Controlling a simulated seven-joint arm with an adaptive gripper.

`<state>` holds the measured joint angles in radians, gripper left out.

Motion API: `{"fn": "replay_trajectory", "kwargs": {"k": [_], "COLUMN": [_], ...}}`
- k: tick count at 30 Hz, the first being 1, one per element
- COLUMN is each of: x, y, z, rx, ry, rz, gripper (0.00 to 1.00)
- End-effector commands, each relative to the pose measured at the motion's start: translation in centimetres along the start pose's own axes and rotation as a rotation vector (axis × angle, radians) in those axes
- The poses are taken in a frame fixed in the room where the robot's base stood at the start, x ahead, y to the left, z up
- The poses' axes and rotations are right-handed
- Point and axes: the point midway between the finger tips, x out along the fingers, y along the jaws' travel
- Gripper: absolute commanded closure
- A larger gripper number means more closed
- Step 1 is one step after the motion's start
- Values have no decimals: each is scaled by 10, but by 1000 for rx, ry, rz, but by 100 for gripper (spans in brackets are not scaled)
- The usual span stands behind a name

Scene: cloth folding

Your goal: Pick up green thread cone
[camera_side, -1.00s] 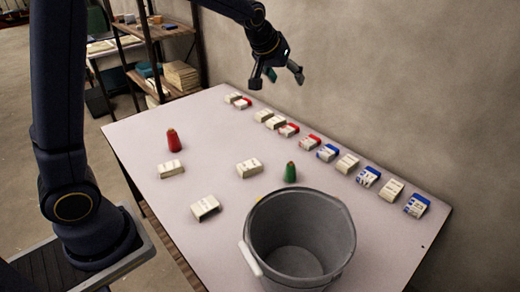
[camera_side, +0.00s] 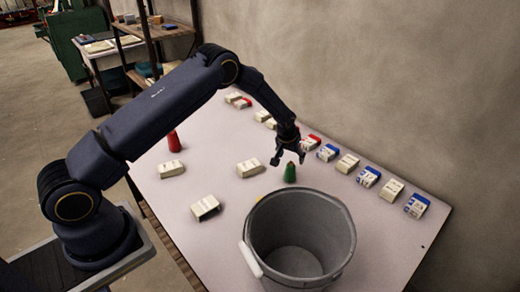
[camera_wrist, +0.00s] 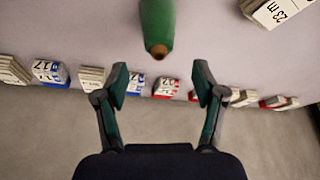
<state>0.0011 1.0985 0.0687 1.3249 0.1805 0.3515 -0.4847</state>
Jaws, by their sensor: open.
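The green thread cone (camera_side: 290,172) stands upright on the table, just behind the grey bucket. In the wrist view the cone (camera_wrist: 157,25) shows at the top centre, its brown tip pointing down the picture, ahead of the gap between the fingers. My gripper (camera_side: 288,160) is open and empty, close above the cone in the side view. Both fingers show apart in the wrist view (camera_wrist: 160,85), with nothing between them. I cannot tell the exact height of the fingertips over the cone.
The grey bucket (camera_side: 338,206) stands close in front of the cone. A red cone (camera_side: 174,142) stands partly behind my arm. White boxes (camera_side: 249,167) lie to the left, and a row of small boxes (camera_side: 368,177) runs along the wall. The table (camera_side: 200,240) is clear at front left.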

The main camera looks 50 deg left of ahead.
Motion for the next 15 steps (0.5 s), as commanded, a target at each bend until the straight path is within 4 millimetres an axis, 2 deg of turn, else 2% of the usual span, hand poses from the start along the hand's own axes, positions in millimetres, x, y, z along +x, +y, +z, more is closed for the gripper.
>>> {"fn": "replay_trajectory", "kwargs": {"k": [5, 11, 15], "x": [13, 42, 59], "y": [0, 0, 0], "z": [1, 10, 9], "rx": [-1, 0, -1], "ry": [0, -2, 1], "rz": [0, -1, 0], "gripper": [30, 30, 30]}}
